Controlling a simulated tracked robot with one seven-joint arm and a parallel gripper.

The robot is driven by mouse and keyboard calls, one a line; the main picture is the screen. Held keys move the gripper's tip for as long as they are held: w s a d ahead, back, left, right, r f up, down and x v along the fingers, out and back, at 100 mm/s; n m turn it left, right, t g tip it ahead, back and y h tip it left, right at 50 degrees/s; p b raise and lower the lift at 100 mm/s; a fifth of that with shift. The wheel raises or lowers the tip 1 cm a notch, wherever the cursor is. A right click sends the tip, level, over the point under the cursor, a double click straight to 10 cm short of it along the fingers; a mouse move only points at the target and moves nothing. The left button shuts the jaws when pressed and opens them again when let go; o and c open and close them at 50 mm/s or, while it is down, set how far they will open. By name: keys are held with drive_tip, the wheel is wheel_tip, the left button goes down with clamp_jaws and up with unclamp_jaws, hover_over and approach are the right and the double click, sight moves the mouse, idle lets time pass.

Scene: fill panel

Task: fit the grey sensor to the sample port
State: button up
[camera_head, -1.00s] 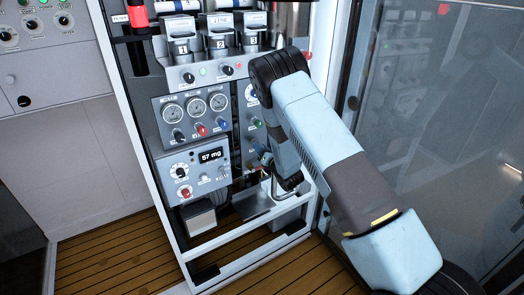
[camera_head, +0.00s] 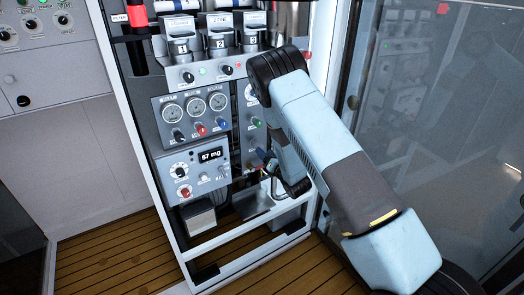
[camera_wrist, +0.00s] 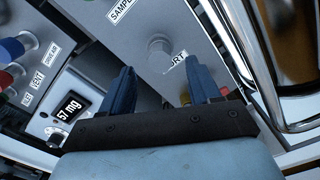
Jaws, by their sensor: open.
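In the wrist view a short grey round piece (camera_wrist: 160,50) stands on the grey panel, between the label parts "SAMPLE" and "RT". It looks like the grey sensor at the sample port; I cannot tell how deeply it sits, and the port's opening is not visible. My gripper (camera_wrist: 159,68) is open, its two blue fingers apart and empty, with the grey piece showing ahead of the gap. In the head view my gripper (camera_head: 266,158) is at the panel's lower right, partly hidden by my arm.
A display (camera_head: 210,155) reads 57 mg, with knobs around it. Gauges (camera_head: 195,107) sit above. A shiny metal tube frame (camera_wrist: 262,70) runs close on the right in the wrist view. A metal tray (camera_head: 252,203) is below.

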drive_tip(key=v, duration=0.9)
drive_tip(key=shift+d, duration=0.1)
drive_tip(key=w+d+r+m+h, duration=0.2)
drive_tip(key=d+r+m+h, duration=0.1)
drive_tip(key=r+m, duration=0.35)
drive_tip(key=w+d+r+m+h, duration=0.2)
drive_tip(key=d+r+m+h, duration=0.1)
drive_tip(key=r+m, duration=0.3)
drive_tip(key=s+d+r+m+g+h, duration=0.1)
drive_tip(key=s+d+r+m+g, duration=0.2)
drive_tip(key=r, duration=0.4)
drive_tip(key=s+d+r+m+h, duration=0.2)
drive_tip(key=s+d+r+m, duration=0.1)
drive_tip(key=d+r+m, duration=0.25)
drive_tip(key=s+d+r+m+g, duration=0.1)
drive_tip(key=s+r+m, duration=0.3)
drive_tip(key=s, duration=0.7)
drive_tip(key=s+d+r+m+g, duration=0.2)
drive_tip(key=s+m, duration=0.4)
drive_tip(key=s, duration=0.6)
drive_tip(key=s+d+r+m+g+h, duration=0.1)
drive_tip(key=s+r+m, duration=0.4)
drive_tip(key=s, duration=0.6)
drive_tip(key=d+r+g, duration=0.1)
drive_tip(key=g, duration=0.1)
drive_tip(key=shift+r+m+g, duration=0.3)
drive_tip(key=shift+r, duration=0.1)
drive_tip(key=shift+d, duration=0.15)
drive_tip(key=shift+c, duration=0.4)
